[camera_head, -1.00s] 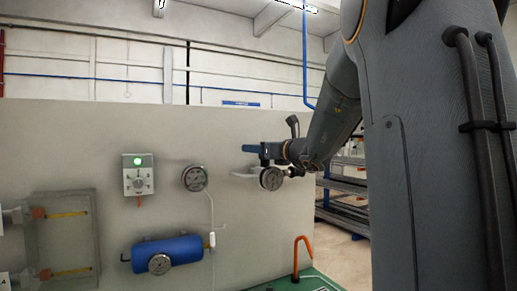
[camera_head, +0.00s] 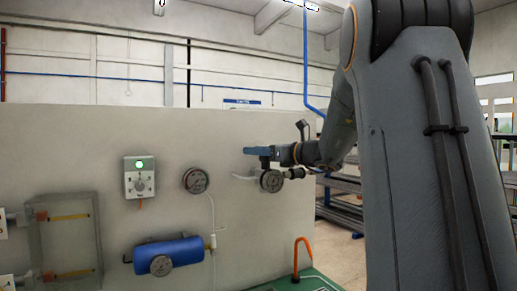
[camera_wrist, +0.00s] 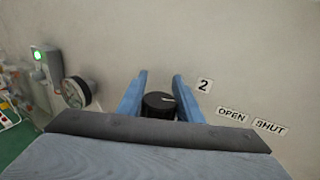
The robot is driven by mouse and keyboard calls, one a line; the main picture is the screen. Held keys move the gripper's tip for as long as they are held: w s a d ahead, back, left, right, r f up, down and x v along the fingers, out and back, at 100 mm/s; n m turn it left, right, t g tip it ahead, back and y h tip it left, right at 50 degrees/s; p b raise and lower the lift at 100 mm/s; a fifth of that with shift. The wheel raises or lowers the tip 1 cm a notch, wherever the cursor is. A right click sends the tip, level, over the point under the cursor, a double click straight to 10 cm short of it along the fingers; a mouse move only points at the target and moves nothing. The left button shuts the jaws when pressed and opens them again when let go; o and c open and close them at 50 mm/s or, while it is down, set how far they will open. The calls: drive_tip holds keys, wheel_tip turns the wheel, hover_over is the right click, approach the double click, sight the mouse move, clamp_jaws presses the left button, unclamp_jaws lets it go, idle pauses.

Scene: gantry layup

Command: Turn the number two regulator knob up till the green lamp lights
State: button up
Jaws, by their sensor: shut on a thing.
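The number two regulator knob (camera_wrist: 158,104) is black with a white pointer line, on the grey panel beside the "2" label (camera_wrist: 204,85). My gripper (camera_wrist: 160,77) has its blue fingers on either side of the knob and is shut on it. In the head view my gripper (camera_head: 262,152) is at the panel, just above a round gauge (camera_head: 271,181); the knob itself is hidden there. The green lamp (camera_head: 139,164) is lit on a white box at the panel's middle left. It also glows at the left edge of the wrist view (camera_wrist: 38,55).
"OPEN" (camera_wrist: 232,115) and "SHUT" (camera_wrist: 270,126) labels sit right of the knob. Left of my gripper are another gauge (camera_head: 195,180) and a blue cylinder (camera_head: 168,254). An orange hooped handle (camera_head: 301,255) stands below. Metal racks (camera_head: 340,205) stand beyond the panel's right edge.

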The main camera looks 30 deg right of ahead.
drive_tip(key=s+n+g+y+p, duration=0.1)
drive_tip(key=n+g+y+p, duration=0.2)
drive_tip(key=g+p, duration=0.1)
drive_tip(key=s+a+n+g+y+p, duration=0.1)
drive_tip(key=n+g+y+p, duration=0.2)
drive_tip(key=n+g+p, duration=0.1)
drive_tip(key=a+n+g+y+p, duration=0.1)
drive_tip(key=n+g+y+p, duration=0.3)
drive_tip(key=g, duration=0.1)
drive_tip(key=shift+s+r+g, duration=0.15)
drive_tip(key=shift+s+g, duration=0.25)
drive_tip(key=shift+n+g+p, duration=0.5)
drive_tip(key=shift+p, duration=0.05)
drive_tip(key=o, duration=1)
drive_tip(key=shift+o, duration=0.2)
drive_tip(key=shift+f+m+t+b, duration=0.3)
drive_tip(key=shift+t+b, duration=0.2)
drive_tip(key=shift+b, duration=0.4)
